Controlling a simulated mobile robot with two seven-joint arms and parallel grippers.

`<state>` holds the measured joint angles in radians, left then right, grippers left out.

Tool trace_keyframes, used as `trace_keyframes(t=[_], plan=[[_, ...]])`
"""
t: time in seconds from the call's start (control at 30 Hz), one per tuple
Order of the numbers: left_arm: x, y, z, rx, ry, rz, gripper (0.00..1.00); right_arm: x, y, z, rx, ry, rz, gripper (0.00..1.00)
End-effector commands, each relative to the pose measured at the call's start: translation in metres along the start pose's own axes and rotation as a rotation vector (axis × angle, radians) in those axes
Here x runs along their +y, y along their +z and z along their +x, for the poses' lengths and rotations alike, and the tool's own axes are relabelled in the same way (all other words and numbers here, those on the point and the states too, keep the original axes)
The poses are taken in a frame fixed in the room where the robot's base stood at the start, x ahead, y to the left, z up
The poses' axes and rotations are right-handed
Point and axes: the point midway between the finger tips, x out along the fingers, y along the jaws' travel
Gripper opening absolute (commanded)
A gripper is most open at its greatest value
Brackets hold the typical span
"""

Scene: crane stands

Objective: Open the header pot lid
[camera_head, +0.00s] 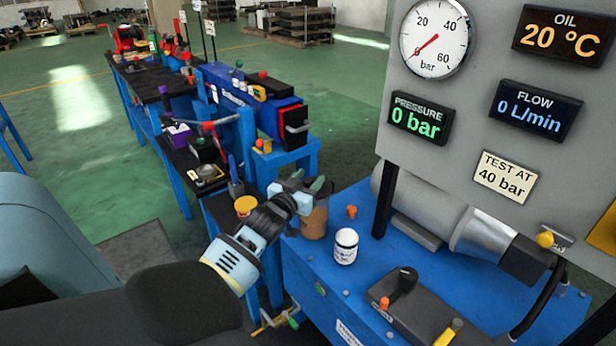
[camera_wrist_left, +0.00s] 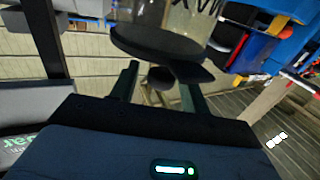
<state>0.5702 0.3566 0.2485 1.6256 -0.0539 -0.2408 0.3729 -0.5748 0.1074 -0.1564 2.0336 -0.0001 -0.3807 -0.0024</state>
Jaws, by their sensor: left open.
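The header pot (camera_head: 314,222) is a see-through cylinder with amber-brown contents, on the left end of the blue bench top. My left gripper (camera_head: 308,184) is over its top and hides most of the lid in the head view. In the left wrist view the clear pot shows at the top edge, with its dark round lid (camera_wrist_left: 158,42) facing the gripper. A dark knob (camera_wrist_left: 160,77) on the lid sits between the two open fingers. I cannot tell whether either finger touches it. The lid appears to be on the pot. My right gripper is not in view.
A white bottle (camera_head: 345,246) stands right of the pot, with a small orange cap (camera_head: 351,211) behind it. A grey gauge panel (camera_head: 440,95) rises at the right, its display reading 0 bar. A lever block (camera_head: 410,305) is at the front. A long cluttered workbench (camera_head: 150,85) stands behind.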

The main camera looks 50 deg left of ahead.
Motion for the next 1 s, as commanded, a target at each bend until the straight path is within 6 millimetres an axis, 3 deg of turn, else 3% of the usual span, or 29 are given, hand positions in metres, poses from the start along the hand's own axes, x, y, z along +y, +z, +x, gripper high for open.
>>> trace_keyframes(t=[0.3,0.67,1.0], plan=[[0.0001,0.0000,0.0025,0.000,0.000,0.000,0.46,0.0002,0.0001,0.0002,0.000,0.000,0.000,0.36],[0.0002,0.0001,0.0023,0.000,0.000,0.000,0.00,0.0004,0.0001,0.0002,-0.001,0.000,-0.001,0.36],[0.0016,-0.0033,0.0061,-0.018,0.001,0.007,0.00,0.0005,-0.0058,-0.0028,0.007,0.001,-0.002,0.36]])
